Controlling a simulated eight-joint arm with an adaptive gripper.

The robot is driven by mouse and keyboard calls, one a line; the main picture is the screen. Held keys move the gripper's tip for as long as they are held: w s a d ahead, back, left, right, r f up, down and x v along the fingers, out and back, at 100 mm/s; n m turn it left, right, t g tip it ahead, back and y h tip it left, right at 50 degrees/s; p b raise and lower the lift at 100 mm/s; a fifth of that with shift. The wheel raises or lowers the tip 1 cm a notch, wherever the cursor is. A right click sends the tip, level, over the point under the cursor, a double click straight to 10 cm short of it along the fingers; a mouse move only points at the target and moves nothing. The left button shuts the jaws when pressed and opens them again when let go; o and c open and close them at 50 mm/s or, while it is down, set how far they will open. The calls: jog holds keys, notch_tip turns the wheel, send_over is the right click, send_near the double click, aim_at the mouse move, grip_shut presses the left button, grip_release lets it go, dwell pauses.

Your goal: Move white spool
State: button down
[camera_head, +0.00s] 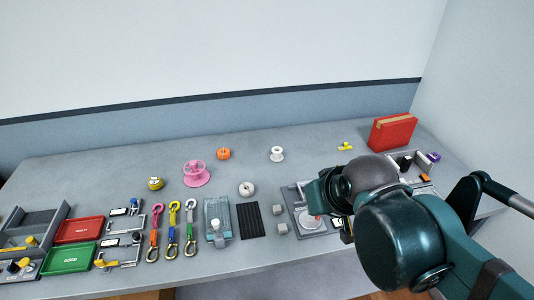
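A small white spool (277,154) stands upright toward the back of the grey table, right of its middle. A second whitish round spool-like piece (246,189) sits nearer the front and to the left; it is too small to tell exactly what it is. My arm reaches in from the right, and my gripper (345,232) is mostly hidden behind the arm's dark teal links, over the right part of the table. It is apart from both white pieces. Its fingers are not clear enough to show whether they are open or shut.
Straps with hooks (173,228), a red tray (79,230) and a green tray (70,259) lie in front. A red box (392,131) stands back right. The back middle is mostly clear.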

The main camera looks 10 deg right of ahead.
jog(key=w+a+r+n+g+p, duration=0.1)
jog(key=w+r+n+p, duration=0.15)
jog(key=w, duration=0.55)
jog(key=w+a+r+n+g+p, duration=0.1)
jog(key=w+r+n+p, duration=0.15)
jog(key=w, duration=0.55)
jog(key=w+a+r+n+g+p, duration=0.15)
jog(key=w+n, duration=0.25)
jog(key=w, duration=0.4)
jog(key=w+a+f+n+g+p, duration=0.1)
jog(key=w+a+f+n+p, duration=0.1)
jog(key=w+f, duration=0.5)
jog(key=w+a+f+n+g+p, duration=0.2)
jog(key=w+f+n+p, duration=0.2)
jog(key=w, duration=0.9)
jog(key=shift+w+a+f+n+p, duration=0.25)
jog(key=shift+w+f+n+p, duration=0.1)
jog(key=shift+f+n, duration=1.2)
jog(key=shift+f+m+g, duration=0.25)
jog(key=shift+f, duration=0.05)
